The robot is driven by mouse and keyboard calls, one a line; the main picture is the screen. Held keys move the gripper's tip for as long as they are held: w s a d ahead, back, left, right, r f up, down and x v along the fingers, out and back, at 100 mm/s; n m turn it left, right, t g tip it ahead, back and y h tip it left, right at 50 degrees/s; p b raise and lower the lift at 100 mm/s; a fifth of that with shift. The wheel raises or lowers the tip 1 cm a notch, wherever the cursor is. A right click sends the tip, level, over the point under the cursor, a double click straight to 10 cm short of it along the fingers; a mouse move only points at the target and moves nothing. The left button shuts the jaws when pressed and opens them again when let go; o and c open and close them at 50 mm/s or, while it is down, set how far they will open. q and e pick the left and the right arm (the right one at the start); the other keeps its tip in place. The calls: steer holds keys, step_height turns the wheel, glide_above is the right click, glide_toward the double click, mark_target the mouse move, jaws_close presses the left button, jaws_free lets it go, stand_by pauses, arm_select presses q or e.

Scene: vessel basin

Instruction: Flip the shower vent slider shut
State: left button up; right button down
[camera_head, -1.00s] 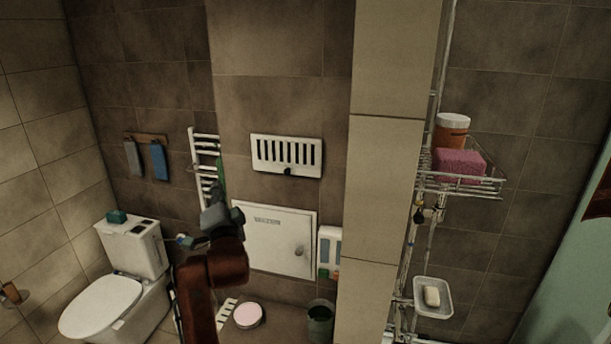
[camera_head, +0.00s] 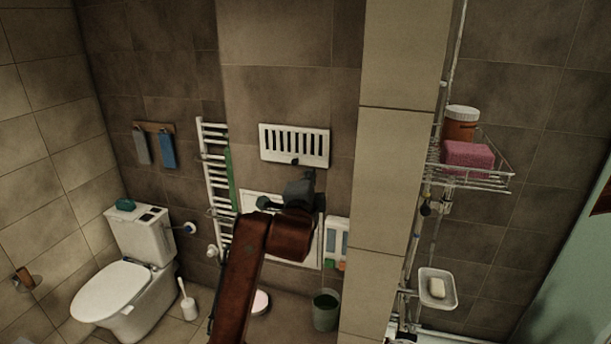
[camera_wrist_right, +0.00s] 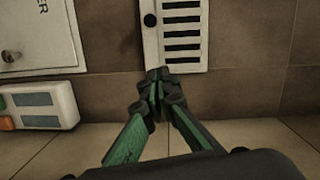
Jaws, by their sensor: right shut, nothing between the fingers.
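The shower vent (camera_head: 312,160) is a white plate on the tiled wall with a row of dark, open slots. Its small black slider knob (camera_head: 294,161) sits at the middle of the lower edge. My right gripper (camera_head: 307,176) is shut and empty, just below the vent's lower right part in the head view. In the right wrist view the vent (camera_wrist_right: 205,52) is at the top, with the round knob (camera_wrist_right: 150,20) on its left strip. The gripper's fingertips (camera_wrist_right: 157,74) overlap the plate's near edge there; contact cannot be told. My left gripper is out of view.
A white wall cabinet (camera_head: 255,198) lies below the vent, partly behind my right arm. A towel radiator (camera_head: 217,160) stands left. A tiled pillar (camera_head: 392,150) and wire shelf (camera_head: 480,182) are to the right.

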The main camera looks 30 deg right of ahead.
mark_target(316, 158)
steer(key=p+x, duration=0.1)
steer(key=x, duration=0.6)
steer(key=shift+d, duration=0.2)
steer(key=w, duration=0.1)
steer(key=w+a, duration=0.1)
steer(key=w+p, duration=0.1)
steer(key=shift+a+f, duration=0.35)
steer(key=shift+a, duration=0.05)
steer(key=shift+w+a, duration=0.25)
steer(key=shift+a, duration=0.05)
steer(key=shift+d+f, duration=0.1)
